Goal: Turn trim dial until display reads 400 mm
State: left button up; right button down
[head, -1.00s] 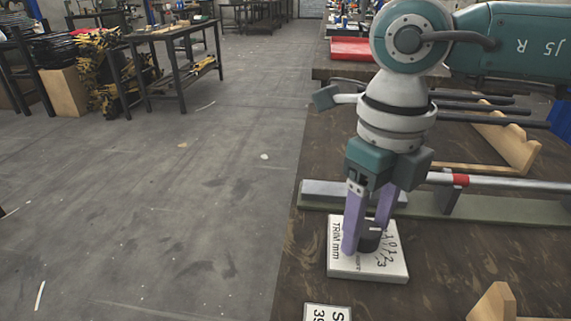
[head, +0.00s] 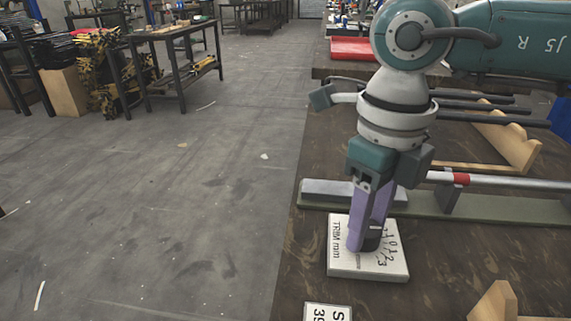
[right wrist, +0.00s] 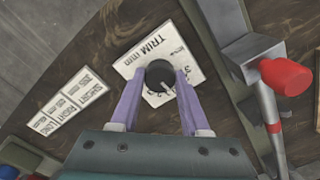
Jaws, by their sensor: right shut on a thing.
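The trim dial (head: 373,240) is a dark round knob on a white plate (head: 345,268) marked "TRIM mm" with a number scale. My right gripper (head: 363,243) points down, with its purple fingers shut on the dial. In the right wrist view the dial (right wrist: 160,74) sits between the two fingertips, with a pale pointer line on its top. A white card (head: 328,313) is cut off by the head view's bottom edge; "S" and "39" show on it. My left gripper is out of view.
A rail (head: 485,207) with a metal rod (head: 515,186) and red band lies just behind the plate. A red-tipped part (right wrist: 286,76) stands right of the dial in the wrist view. Wooden pieces (head: 492,302) lie at the right. The bench's left edge is near.

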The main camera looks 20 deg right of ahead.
jog(key=n+b, duration=0.1)
jog(key=n, duration=0.3)
jog(key=shift+n+b, duration=0.65)
jog(key=shift+n, duration=1.05)
jog(key=shift+c, duration=1.9)
grip_release()
notch_tip(320, 180, up, 10)
jog(key=p, duration=0.1)
jog(key=shift+p, duration=0.3)
